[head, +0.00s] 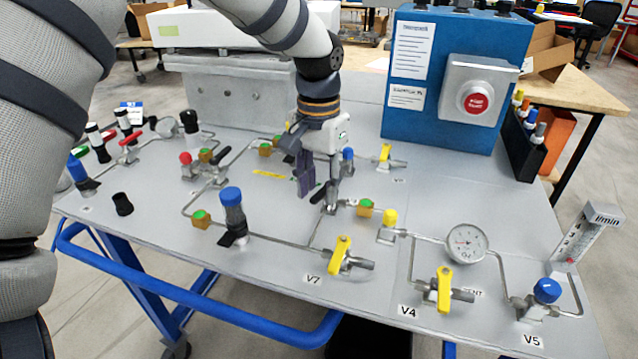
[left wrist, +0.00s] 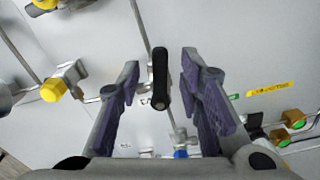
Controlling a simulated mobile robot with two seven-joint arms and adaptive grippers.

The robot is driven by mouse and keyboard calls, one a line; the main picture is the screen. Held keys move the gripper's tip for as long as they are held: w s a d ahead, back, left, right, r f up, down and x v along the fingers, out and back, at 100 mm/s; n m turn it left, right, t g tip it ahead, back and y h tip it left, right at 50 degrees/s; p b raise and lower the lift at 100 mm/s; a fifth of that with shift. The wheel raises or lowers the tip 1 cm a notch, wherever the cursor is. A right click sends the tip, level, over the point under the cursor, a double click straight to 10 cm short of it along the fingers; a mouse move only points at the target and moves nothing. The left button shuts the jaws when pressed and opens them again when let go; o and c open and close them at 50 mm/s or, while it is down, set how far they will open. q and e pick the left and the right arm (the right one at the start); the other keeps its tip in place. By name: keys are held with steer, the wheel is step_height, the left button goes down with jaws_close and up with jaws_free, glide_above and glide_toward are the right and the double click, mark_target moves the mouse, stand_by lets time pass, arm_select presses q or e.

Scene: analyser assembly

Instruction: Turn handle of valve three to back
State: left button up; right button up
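A valve with a black handle, which I take to be valve three, stands near the middle of the panel; its label is too small or covered to read. The black handle (head: 318,193) is partly hidden by my left gripper (head: 320,188) in the head view. In the left wrist view the black handle (left wrist: 160,78) lies between the two purple-padded fingers of the left gripper (left wrist: 160,84), with a visible gap on both sides. The left gripper is open and points down at the valve. My right gripper is not in view.
Yellow-handled valves V7 (head: 341,255) and V4 (head: 444,290) stand in front. A round gauge (head: 466,243) is to the right. A blue-topped regulator (head: 233,213) stands to the left. A blue box with a red button (head: 476,102) stands behind. Thin pipes cross the panel.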

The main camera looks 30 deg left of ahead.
arm_select(q)
steer(key=shift+c, duration=0.5)
jaws_close()
